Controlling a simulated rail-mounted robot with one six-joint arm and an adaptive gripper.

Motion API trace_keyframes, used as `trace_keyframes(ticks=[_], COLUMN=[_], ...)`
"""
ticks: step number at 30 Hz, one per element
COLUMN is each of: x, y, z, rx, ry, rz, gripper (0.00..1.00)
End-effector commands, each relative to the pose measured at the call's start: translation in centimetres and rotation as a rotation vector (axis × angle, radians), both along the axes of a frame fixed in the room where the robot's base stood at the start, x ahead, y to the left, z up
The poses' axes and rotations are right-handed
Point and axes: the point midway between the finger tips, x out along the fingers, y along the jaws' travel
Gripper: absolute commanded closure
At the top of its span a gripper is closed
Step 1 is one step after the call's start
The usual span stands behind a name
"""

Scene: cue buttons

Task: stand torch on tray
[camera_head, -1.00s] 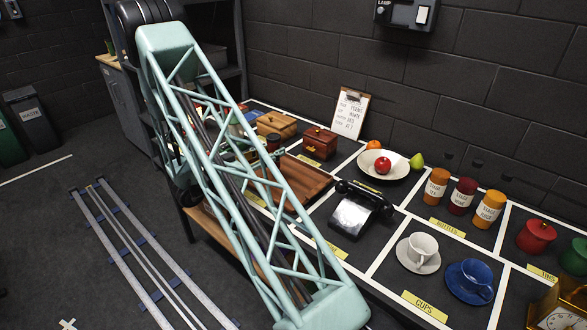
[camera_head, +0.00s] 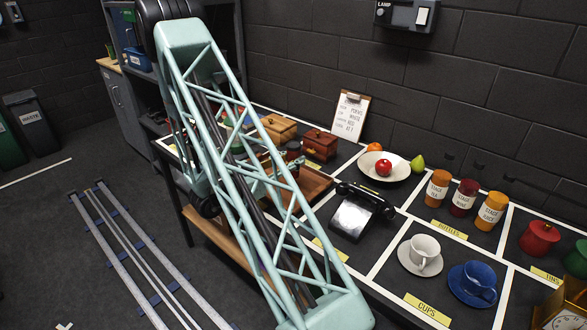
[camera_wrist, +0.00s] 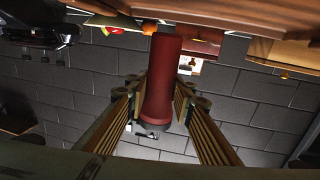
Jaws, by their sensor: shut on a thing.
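My gripper (camera_wrist: 158,92) is shut on a dark red torch (camera_wrist: 162,72), with a finger on each side of its body. The wrist view is upside down, with the table things along the top. The torch looks about upright there, its plain end towards the brown wooden tray (camera_wrist: 225,15). I cannot tell whether it touches the tray. In the head view the wooden tray (camera_head: 316,187) lies on the table, partly covered by my arm. The torch cannot be made out in the head view, where my arm hides most of that area.
A black telephone (camera_head: 359,211) stands just right of the tray. Wooden boxes (camera_head: 320,145) stand behind it, and a white fruit plate (camera_head: 398,165) is further right. Jars (camera_head: 463,198) and cups (camera_head: 423,250) fill the table's right side.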

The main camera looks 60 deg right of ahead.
Motion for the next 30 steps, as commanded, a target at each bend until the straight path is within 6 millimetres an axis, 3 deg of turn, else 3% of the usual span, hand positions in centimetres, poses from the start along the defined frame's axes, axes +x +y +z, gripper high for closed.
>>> trace_keyframes(ticks=[12, 30], x=[0.0, 0.0], y=[0.0, 0.0], z=[-3.3, -3.9], rx=[0.0, 0.0], ry=[0.0, 0.0], rz=[0.0, 0.0], gripper=[0.94, 0.94])
